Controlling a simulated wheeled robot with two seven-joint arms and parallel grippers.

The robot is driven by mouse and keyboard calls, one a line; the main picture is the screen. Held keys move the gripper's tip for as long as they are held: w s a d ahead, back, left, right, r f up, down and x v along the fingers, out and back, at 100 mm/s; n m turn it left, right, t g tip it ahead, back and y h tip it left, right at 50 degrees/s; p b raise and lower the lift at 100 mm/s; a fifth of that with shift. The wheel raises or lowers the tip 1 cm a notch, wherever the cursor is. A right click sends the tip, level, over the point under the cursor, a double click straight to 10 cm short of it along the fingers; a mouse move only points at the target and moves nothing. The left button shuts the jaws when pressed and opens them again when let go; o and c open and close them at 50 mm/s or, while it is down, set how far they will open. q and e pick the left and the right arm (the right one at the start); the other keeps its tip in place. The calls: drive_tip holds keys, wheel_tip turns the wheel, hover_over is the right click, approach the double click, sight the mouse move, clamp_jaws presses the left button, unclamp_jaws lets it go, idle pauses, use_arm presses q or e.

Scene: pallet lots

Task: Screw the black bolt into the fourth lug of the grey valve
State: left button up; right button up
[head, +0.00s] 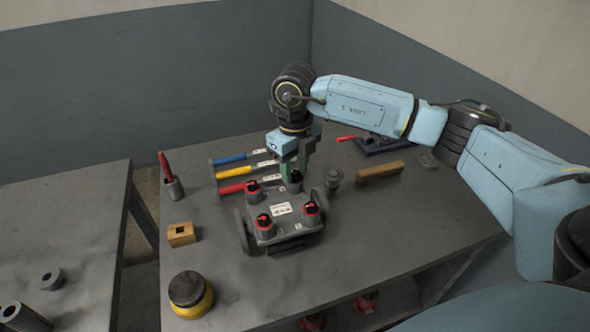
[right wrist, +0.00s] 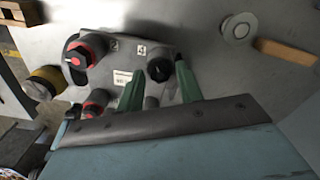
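The grey valve (head: 283,222) lies on the table, with a white label on top. It also shows in the right wrist view (right wrist: 112,62). Three lugs carry red rings with black tops. The fourth, at the back right, shows a black bolt (head: 296,177) and no red ring. My right gripper (head: 294,169) is right at this bolt, pointing down. In the right wrist view, its green fingers (right wrist: 160,68) stand apart, with the black bolt (right wrist: 159,69) showing between their tips; contact cannot be told. My left gripper is not in view.
Blue, yellow and red-handled tools (head: 236,171) lie behind the valve. A wooden block (head: 181,235), a cup with a red-handled tool (head: 174,188) and a black-and-yellow jar (head: 189,296) stand left. A wooden bar (head: 380,173) lies right. The table's front right is clear.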

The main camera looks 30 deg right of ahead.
drive_tip(key=n+b, duration=0.1)
drive_tip(key=n, duration=0.3)
drive_tip(key=n+b, duration=0.2)
drive_tip(key=n, duration=0.4)
drive_tip(key=shift+n, duration=0.3)
drive_tip(key=n+b, duration=0.1)
drive_tip(key=n, duration=0.1)
drive_tip(key=shift+n, duration=0.3)
drive_tip(key=n+b, duration=0.1)
drive_tip(key=n, duration=0.2)
drive_tip(key=shift+n, duration=0.4)
drive_tip(key=shift+n+b, duration=0.3)
drive_tip(key=shift+n, duration=0.9)
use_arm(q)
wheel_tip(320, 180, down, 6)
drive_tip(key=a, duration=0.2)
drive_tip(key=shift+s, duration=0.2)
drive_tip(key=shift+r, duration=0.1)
use_arm(e)
drive_tip(key=shift+c, duration=0.5)
